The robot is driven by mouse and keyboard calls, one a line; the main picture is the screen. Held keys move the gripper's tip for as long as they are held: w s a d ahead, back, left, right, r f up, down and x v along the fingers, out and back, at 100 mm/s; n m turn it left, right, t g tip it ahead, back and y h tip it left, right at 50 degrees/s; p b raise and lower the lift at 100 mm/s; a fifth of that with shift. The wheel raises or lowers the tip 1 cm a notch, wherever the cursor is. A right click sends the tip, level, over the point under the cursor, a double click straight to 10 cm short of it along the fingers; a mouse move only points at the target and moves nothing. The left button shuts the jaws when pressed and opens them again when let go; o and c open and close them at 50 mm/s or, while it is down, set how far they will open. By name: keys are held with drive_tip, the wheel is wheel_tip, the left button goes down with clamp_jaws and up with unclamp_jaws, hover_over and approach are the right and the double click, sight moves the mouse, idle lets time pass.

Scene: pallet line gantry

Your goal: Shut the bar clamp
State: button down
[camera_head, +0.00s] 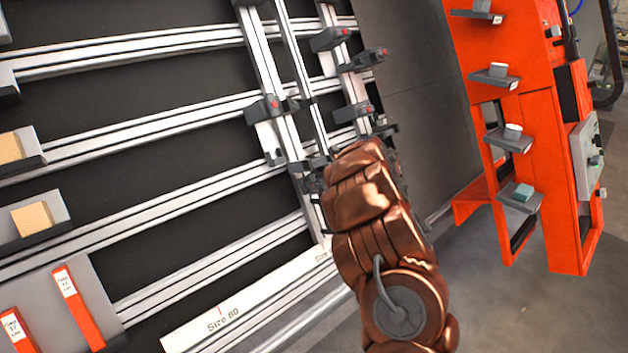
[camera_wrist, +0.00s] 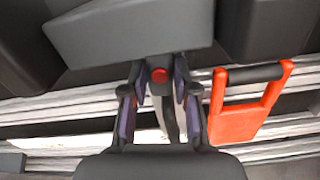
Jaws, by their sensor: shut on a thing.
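In the wrist view, my gripper (camera_wrist: 160,112) has its two fingers around a narrow dark lever (camera_wrist: 168,115) of the bar clamp. A red button (camera_wrist: 159,76) shows just above the lever, between the fingers. A grey block (camera_wrist: 130,35) of the clamp spans the top of this view. In the head view, my copper-coloured arm reaches to the lower end of the upright clamp rails (camera_head: 305,90). My fingertips and the gripped lever are hidden there by the wrist. Whether the clamp's jaw touches anything cannot be seen.
An orange frame with a dark bar (camera_wrist: 248,107) is close to the right of my fingers. Dark clamp heads with red buttons (camera_head: 268,108) sit on the rails. A label strip (camera_head: 225,315) lies below. An orange rack (camera_head: 530,120) stands at right, with grey floor before it.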

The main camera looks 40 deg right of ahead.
drive_tip(key=m+p, duration=0.4)
drive_tip(key=p, duration=0.1)
drive_tip(key=shift+r+m, duration=0.2)
drive_tip(key=shift+m, duration=0.1)
drive_tip(key=shift+f+m+p, duration=0.25)
drive_tip(key=shift+m+p, duration=0.4)
drive_tip(key=shift+m, duration=0.35)
